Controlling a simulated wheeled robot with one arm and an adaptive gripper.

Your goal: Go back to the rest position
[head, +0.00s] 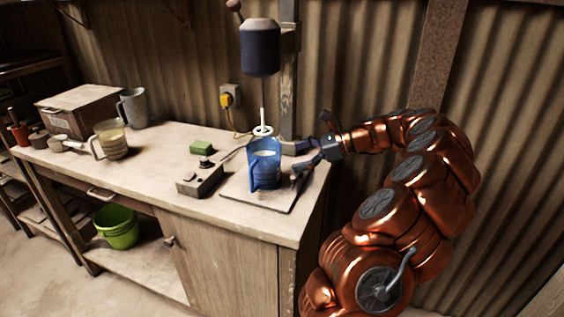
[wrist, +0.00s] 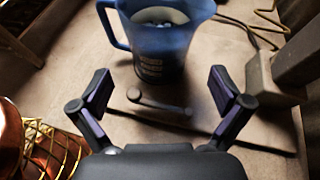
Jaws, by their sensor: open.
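My gripper (head: 299,162) is open and empty, at the right side of the blue jug. In the wrist view its two fingers (wrist: 160,98) are spread wide, with the jug ahead of them and apart from them. The blue jug (head: 264,170) stands upright on the press base plate, with pale contents inside; it also shows in the wrist view (wrist: 160,42). My copper-coloured arm reaches in from the right, bent beside the bench end.
A press head (head: 260,46) with a thin rod and white ring hangs above the jug on a post. A control box (head: 200,179) and green block (head: 201,148) sit left of the jug. Mugs and a wooden box (head: 74,112) stand farther left. A green bucket (head: 117,227) is below.

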